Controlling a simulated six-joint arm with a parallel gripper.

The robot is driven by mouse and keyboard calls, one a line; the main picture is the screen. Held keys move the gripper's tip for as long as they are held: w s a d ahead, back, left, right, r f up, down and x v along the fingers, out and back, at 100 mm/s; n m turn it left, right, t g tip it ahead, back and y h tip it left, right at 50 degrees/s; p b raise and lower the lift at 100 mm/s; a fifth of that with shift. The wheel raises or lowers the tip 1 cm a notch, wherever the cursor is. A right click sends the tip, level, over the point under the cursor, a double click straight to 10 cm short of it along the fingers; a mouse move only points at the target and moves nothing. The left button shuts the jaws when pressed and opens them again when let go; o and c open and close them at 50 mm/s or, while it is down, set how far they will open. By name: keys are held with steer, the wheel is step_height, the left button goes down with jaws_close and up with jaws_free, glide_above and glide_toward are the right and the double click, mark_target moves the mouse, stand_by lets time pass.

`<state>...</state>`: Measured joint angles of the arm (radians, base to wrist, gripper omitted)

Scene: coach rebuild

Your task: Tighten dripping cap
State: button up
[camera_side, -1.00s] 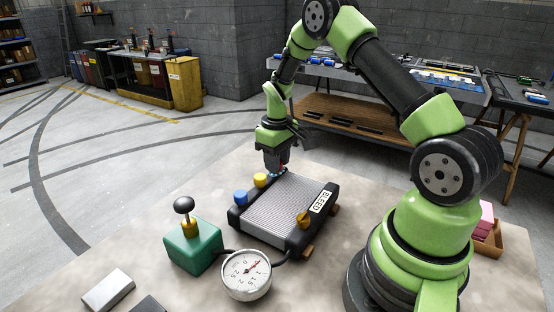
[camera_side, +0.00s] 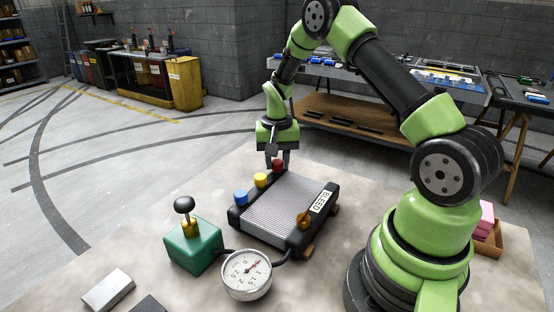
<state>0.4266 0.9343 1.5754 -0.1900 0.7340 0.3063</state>
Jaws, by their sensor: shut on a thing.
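A black-edged radiator (camera_side: 275,212) with a grey finned face lies on the bench. A blue cap (camera_side: 241,197), a yellow cap (camera_side: 261,180) and a red cap (camera_side: 278,165) stand in a row along its far left edge. My gripper (camera_side: 278,159) points down at the red cap and is shut on it, one finger at each side. No drip can be made out at any cap. A brass-coloured valve (camera_side: 303,220) sits at the near right end by a "BLEED" label (camera_side: 321,201).
A green pump box (camera_side: 193,246) with a black knob and a round pressure gauge (camera_side: 246,274) stand in front, joined to the radiator by a hose. A silver block (camera_side: 108,290) lies front left. A tray with pink blocks (camera_side: 485,222) is at right.

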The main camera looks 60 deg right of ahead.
mark_target(277, 161)
steer(key=shift+m, duration=0.5)
steer(key=o, duration=0.9)
steer(key=shift+r, duration=0.1)
step_height(277, 161, up, 10)
steer(key=shift+f, duration=0.1)
